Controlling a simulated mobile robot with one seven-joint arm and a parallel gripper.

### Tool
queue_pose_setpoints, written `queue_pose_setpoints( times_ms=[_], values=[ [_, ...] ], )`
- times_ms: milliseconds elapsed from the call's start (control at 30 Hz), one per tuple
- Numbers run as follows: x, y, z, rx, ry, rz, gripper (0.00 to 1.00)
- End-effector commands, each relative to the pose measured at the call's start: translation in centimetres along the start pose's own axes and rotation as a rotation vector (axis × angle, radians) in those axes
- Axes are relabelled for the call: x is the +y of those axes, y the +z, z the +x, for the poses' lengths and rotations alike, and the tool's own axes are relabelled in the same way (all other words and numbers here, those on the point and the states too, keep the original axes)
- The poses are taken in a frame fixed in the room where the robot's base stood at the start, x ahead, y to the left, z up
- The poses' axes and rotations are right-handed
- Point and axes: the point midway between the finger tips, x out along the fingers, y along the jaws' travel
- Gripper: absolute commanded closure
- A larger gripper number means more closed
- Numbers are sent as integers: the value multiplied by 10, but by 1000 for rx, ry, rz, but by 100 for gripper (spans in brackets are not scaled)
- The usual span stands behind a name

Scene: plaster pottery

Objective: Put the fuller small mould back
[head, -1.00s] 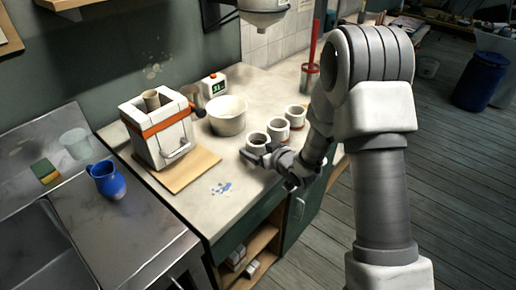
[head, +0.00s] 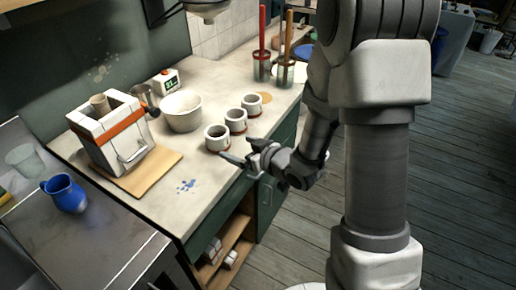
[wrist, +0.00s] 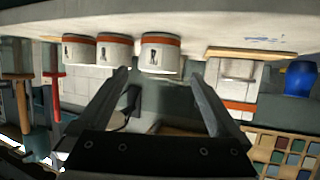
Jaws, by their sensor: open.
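Three small white moulds with reddish-brown bands stand in a row near the worktop's right edge: the near one (head: 217,138), the middle one (head: 236,120) and the far one (head: 252,105). I cannot tell which is fuller. In the wrist view, which is upside down, they show as the near (wrist: 160,54), middle (wrist: 115,53) and far (wrist: 80,51) moulds. My gripper (head: 238,153) is open and empty beside the near mould, at the worktop's front edge. In the wrist view the near mould shows beyond the gap between the fingers (wrist: 158,85), apart from them.
A large strapped white mould (head: 112,135) stands on a wooden board (head: 165,165). A white bowl (head: 182,112), a timer (head: 167,82) and a blue jug (head: 66,194) are left of the row. Tool pots (head: 262,66) stand behind. Worktop near the blue splash (head: 186,185) is clear.

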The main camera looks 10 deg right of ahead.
Motion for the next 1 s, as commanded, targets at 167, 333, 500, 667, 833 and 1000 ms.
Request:
queue_pose_setpoints(
  times_ms=[167,333,500,667,833,1000],
  values=[
    [8,-7,-5,-23,36,-15,0],
    [35,-30,-29,-117,168,-46,0],
    [59,-53,-73,-237,323,-27,0],
    [64,-68,-124,-340,436,36,0],
    [51,-76,-181,-441,507,135,0],
    [19,-76,-238,-533,525,252,0]
  ],
)
